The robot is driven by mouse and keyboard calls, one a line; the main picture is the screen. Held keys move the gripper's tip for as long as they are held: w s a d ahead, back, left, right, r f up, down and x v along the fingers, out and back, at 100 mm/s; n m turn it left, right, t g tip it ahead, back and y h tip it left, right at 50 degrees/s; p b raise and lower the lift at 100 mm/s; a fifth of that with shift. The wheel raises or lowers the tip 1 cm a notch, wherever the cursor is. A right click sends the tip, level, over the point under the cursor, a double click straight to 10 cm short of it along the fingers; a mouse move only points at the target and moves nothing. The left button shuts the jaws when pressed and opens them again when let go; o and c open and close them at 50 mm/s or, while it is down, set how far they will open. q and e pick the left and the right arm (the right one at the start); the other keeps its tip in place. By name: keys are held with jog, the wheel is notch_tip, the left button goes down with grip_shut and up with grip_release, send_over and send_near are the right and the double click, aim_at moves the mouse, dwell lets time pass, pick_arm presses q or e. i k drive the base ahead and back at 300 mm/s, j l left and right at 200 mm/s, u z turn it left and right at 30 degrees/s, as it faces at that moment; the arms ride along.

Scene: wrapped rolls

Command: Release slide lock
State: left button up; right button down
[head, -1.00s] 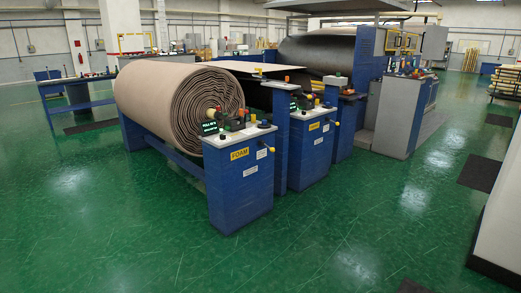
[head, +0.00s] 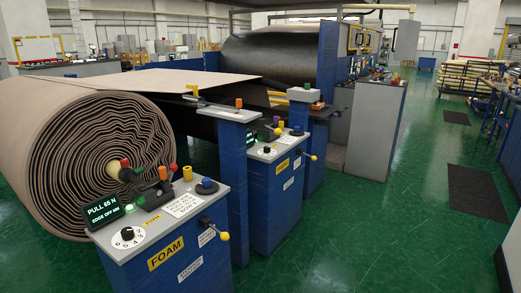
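No part labelled as a slide lock can be made out. The blue FOAM stand (head: 166,262) is at the lower left in the head view. Its top carries a display (head: 103,212) reading "PULL 65 N", a numbered black dial (head: 128,235), a dark mechanism with a red knob (head: 173,168) and a green knob (head: 162,173), a yellow cylinder (head: 187,173) and a round blue-black knob (head: 206,186). A lever with a yellow tip (head: 223,236) sticks out of its right side. The large foam roll (head: 85,150) stands behind it. Neither gripper is in view.
A narrow blue post (head: 233,165) and a second blue stand (head: 275,205) with similar controls are to the right of the FOAM stand. A black roll (head: 270,58) and a grey cabinet (head: 376,130) are farther back. Green floor (head: 350,235) is open at the lower right.

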aim_at(278, 132)
jog(key=i+l, duration=0.1)
jog(key=i, duration=0.4)
jog(key=i+l+u, duration=0.1)
jog(key=i, duration=0.4)
jog(key=i+l, duration=0.15)
jog(key=i, duration=0.35)
jog(key=i+l+u, duration=0.25)
jog(key=i+u, duration=0.2)
jog(key=i+l+u, duration=0.5)
